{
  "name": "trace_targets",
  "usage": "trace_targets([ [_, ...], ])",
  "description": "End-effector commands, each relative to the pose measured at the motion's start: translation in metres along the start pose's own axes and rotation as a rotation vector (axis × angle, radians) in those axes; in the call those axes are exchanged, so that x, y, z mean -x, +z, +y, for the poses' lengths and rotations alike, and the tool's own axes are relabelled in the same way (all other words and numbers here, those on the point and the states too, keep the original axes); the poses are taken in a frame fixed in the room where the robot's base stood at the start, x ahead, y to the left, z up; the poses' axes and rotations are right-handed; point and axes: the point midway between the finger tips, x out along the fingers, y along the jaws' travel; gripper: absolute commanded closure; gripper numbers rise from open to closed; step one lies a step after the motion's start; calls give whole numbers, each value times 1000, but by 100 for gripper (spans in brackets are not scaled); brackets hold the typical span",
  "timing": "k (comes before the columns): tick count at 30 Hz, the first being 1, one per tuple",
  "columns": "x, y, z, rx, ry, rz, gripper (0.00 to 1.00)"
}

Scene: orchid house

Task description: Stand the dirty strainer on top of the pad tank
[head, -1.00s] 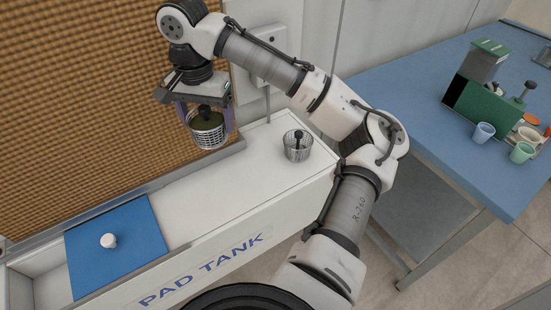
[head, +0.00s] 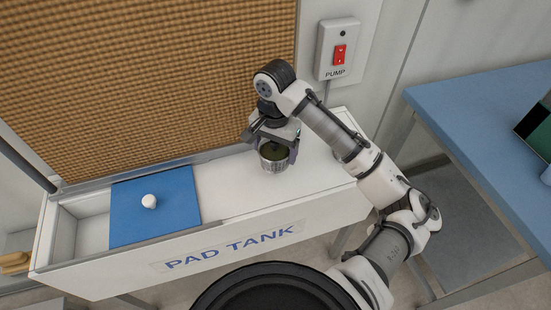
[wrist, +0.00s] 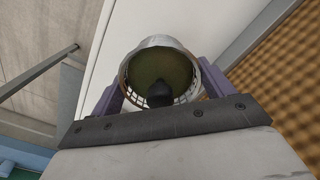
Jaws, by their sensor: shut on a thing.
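My gripper (head: 275,143) is shut on the dirty strainer (head: 273,160), a metal mesh cup with murky green inside and a dark knob in the middle. It is upright over the white top of the pad tank (head: 232,188), right of the blue lid. I cannot tell whether its base touches the top. In the wrist view the strainer (wrist: 158,60) sits between the purple fingers, with the white tank top beyond it. The second strainer, seen earlier on the tank's right part, cannot be made out clearly behind my arm.
A brown pad wall (head: 150,80) rises behind. A red pump switch (head: 340,54) is on the wall. A blue table (head: 465,105) stands at right.

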Motion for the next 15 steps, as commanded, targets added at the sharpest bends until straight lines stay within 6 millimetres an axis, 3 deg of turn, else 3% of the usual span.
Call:
trace_targets([
  [10, -38, -1, 1, -2, 2, 0, 46],
  [15, -46, -1, 1, -1, 1, 1, 46],
])
